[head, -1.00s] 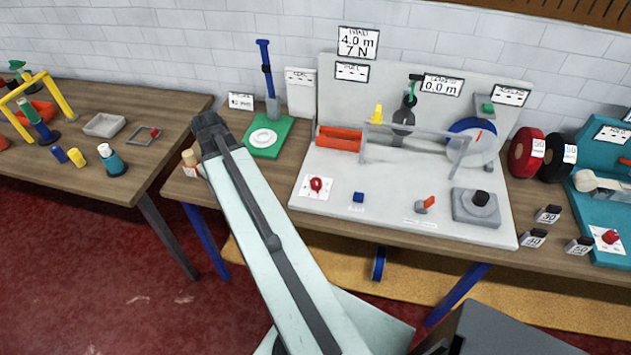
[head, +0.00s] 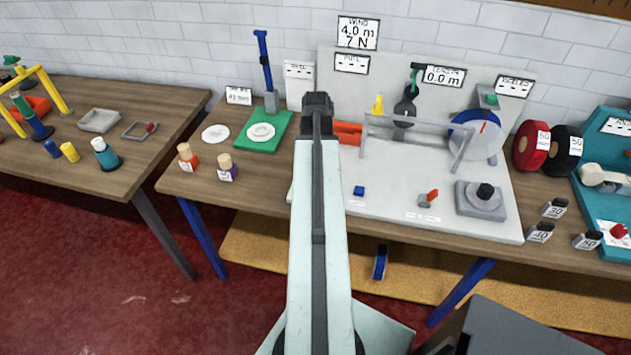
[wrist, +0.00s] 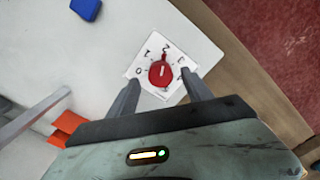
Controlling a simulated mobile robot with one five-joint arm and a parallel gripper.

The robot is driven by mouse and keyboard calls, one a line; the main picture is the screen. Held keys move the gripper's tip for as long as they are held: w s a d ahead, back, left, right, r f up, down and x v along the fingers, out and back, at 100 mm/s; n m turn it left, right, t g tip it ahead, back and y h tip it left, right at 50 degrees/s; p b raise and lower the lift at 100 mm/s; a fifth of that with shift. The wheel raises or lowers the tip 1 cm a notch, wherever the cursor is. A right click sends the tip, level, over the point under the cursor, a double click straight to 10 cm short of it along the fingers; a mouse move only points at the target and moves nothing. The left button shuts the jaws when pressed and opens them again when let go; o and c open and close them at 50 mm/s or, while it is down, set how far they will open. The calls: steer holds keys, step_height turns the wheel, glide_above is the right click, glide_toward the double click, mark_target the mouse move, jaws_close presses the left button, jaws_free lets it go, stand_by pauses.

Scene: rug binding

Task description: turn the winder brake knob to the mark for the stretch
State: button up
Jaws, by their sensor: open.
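The red knob (wrist: 161,74) sits on a white square dial plate (wrist: 145,63) with marks around it, in the wrist view. Its pointer faces up the picture, near the middle marks; the small marks are hard to read. My gripper (wrist: 160,79) is open, one finger on each side of the knob, and no contact shows. In the head view my arm hides this knob and my gripper's fingers. The plate lies on the pale winder board (head: 400,205). A sign (head: 358,33) above reads 4.0 m and 7 N.
On the board are a blue button (head: 359,191), an orange lever (head: 431,196), a black knob on a grey block (head: 484,192), an orange-red trough (head: 348,133) and a reel (head: 474,136). A length display (head: 443,77) reads 0.0 m.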

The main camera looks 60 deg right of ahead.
step_height(320, 180, down, 4)
steer(key=shift+r+b, duration=0.1)
steer(key=shift+b, duration=1.1)
steer(key=shift+r, duration=0.1)
jaws_close()
steer(key=shift+m, duration=0.4)
steer(key=m, duration=0.3)
steer(key=shift+a+m, duration=0.1)
steer(key=shift+m, duration=0.3)
steer(key=m, duration=0.4)
steer(key=shift+m, duration=0.4)
steer(key=shift+w+m, duration=0.1)
steer(key=shift+m, duration=0.2)
